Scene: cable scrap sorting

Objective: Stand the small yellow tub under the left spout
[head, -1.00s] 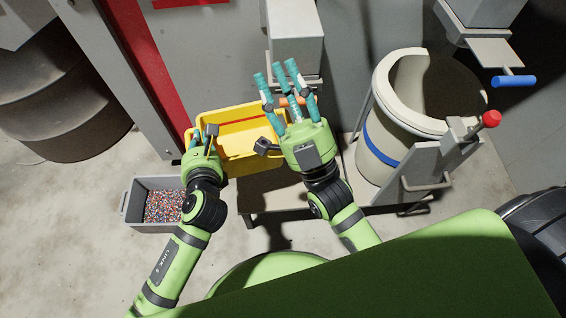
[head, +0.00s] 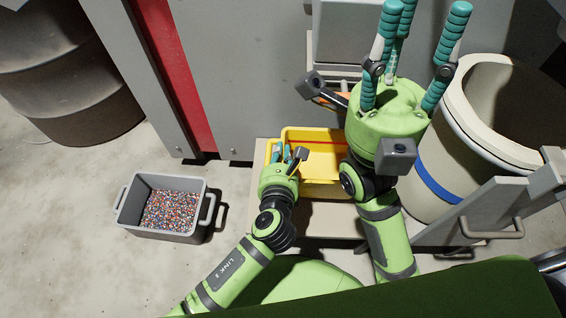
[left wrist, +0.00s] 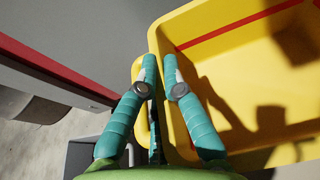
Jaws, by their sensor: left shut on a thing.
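The yellow tub (head: 322,164) has a red stripe inside and sits over a low pale bench, below the grey box-shaped spout (head: 342,30) on the wall. My left gripper (head: 286,153) is shut on the tub's left side. In the left wrist view, its teal fingers (left wrist: 160,75) straddle the yellow tub (left wrist: 225,55) at its left rim, one finger inside. My right gripper (head: 412,50) is raised, fingers spread and empty, in front of the spout's right side. It hides part of the spout and the tub's right end.
A grey crate of coloured granules (head: 207,200) stands on the floor at left. A dark barrel (head: 70,70) is behind it. A large pale bin with a blue band (head: 440,190) stands at right, beside a grey lever frame (head: 510,205). Open floor lies at lower left.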

